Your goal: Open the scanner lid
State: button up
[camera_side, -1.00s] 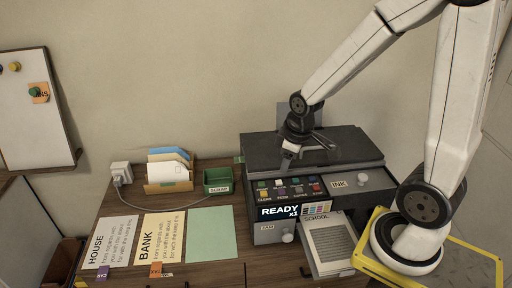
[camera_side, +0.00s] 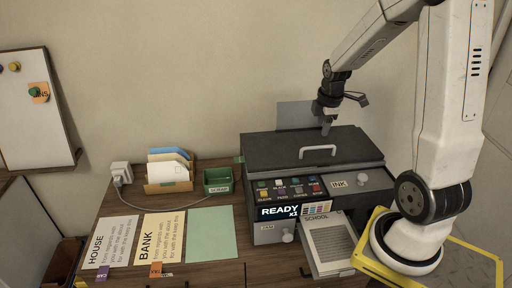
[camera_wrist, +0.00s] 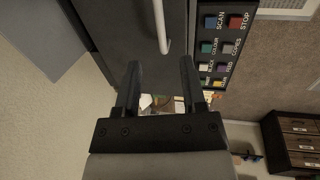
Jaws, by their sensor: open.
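The scanner lid (camera_side: 265,148) is a dark flat cover on top of the printer, and it lies shut. A pale bar handle (camera_side: 318,149) is on its front part; it also shows in the wrist view (camera_wrist: 160,25). My gripper (camera_side: 326,131) is above the rear right part of the lid, behind the handle and apart from it. In the wrist view my gripper's two fingers (camera_wrist: 158,75) are spread with nothing between them, and the handle lies beyond the fingertips.
The printer's front has colored buttons (camera_side: 290,187), a READY display (camera_side: 279,212), an ink drawer (camera_side: 350,186) and an output tray with a SCHOOL sheet (camera_side: 330,246). A green scrap box (camera_side: 217,181) and a letter holder (camera_side: 169,186) stand left. Papers (camera_side: 161,238) lie on the desk.

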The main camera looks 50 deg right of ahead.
aim_at(317, 147)
jog(key=shift+f, duration=0.1)
jog(key=shift+w+d+f, duration=0.2)
jog(key=shift+f, duration=1.05)
jog(key=shift+w+d+f, duration=0.15)
jog(key=shift+f, duration=1.1)
jog(key=shift+w+d+f, duration=0.2)
jog(key=shift+f, duration=1.05)
grip_shut()
